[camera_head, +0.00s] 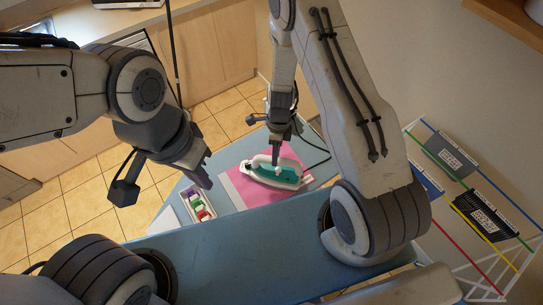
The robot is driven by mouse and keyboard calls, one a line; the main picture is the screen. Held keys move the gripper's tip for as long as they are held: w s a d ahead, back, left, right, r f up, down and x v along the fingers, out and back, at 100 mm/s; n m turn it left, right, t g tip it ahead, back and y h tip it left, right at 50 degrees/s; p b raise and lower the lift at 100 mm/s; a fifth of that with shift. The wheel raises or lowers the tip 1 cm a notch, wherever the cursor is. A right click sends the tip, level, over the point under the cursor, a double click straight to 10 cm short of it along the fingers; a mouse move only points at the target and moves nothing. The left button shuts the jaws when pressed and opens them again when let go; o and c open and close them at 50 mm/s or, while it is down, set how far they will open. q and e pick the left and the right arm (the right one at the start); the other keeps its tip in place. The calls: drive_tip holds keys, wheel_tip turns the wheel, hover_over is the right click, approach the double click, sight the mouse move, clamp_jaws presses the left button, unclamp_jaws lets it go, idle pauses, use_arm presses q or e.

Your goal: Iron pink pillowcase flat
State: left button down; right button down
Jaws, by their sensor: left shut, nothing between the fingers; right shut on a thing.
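The pink pillowcase (243,190) lies on the blue ironing board (222,159); the iron hides part of it. The iron (290,181), teal and white, is on or just over the pillowcase; I cannot tell if its sole touches. My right gripper (278,165) is shut on the iron's handle from above. My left gripper (207,183) is shut and empty, left of the pillowcase and above the small tray.
A small white tray (187,193) with several coloured items sits left of the pillowcase. A dark cord (318,141) runs behind the iron. A rack (410,127) with coloured rails and hanging dark cloths stands at right. Wooden cabinets (205,62) stand behind the tiled floor.

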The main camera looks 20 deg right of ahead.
drive_tip(key=w+d, duration=0.2)
drive_tip(key=d, duration=0.7)
drive_tip(key=shift+w, duration=0.35)
idle(0.6)
drive_tip(key=shift+s+a, duration=0.1)
drive_tip(key=shift+a, duration=0.05)
